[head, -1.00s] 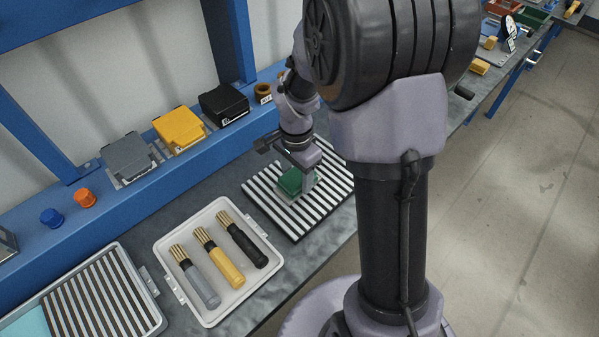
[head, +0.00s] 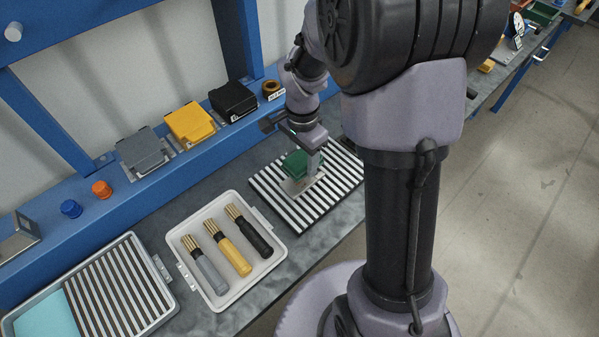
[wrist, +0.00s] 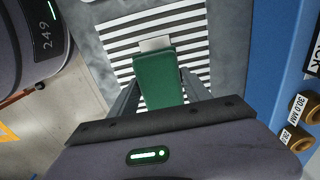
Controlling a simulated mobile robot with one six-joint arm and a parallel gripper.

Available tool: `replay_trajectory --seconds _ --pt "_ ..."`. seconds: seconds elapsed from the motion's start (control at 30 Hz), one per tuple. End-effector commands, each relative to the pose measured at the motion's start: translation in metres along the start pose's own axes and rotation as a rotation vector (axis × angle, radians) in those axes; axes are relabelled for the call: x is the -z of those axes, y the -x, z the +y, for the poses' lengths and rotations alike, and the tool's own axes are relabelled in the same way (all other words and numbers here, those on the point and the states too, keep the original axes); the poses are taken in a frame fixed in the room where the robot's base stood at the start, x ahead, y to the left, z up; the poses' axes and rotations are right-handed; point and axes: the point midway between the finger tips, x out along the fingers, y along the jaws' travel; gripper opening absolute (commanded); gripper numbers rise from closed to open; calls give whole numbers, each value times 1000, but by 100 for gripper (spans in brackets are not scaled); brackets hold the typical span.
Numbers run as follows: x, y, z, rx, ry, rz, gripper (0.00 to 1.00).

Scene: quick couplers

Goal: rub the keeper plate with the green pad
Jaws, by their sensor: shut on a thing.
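My gripper (head: 304,164) is shut on the green pad (head: 297,161), low over the striped mat (head: 331,189). In the wrist view the pad (wrist: 158,80) sits between the two fingers. The keeper plate (head: 296,187) is a small pale metal plate on the mat. Part of it shows in front of the pad in the head view, and its pale end (wrist: 154,43) shows beyond the pad in the wrist view. The rest of the plate is hidden by the pad. I cannot tell whether the pad touches it.
A white tray (head: 201,284) with grey, yellow and black couplers stands left of the mat. A grey tray (head: 172,294) with slats is further left. Grey, yellow (head: 189,124) and black boxes line the blue ledge behind. Labelled brass rings (wrist: 299,110) are close at the wrist view's right.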

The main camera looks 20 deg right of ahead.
Motion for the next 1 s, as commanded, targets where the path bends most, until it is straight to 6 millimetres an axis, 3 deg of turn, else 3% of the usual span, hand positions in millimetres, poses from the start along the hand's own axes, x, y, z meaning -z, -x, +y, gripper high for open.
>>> replay_trajectory --seconds 0.03,0.1,0.13,0.33,0.53,0.83,1.0 --pt "0 0 0 0 0 0 28" --pt "0 0 0 0 0 0 14" --pt "0 0 0 0 0 0 52" --pt "0 0 0 0 0 0 14" --pt "-2 -6 0 0 0 0 13" --pt "-17 -40 0 0 1 0 13" --pt "-22 -45 0 1 0 0 13"
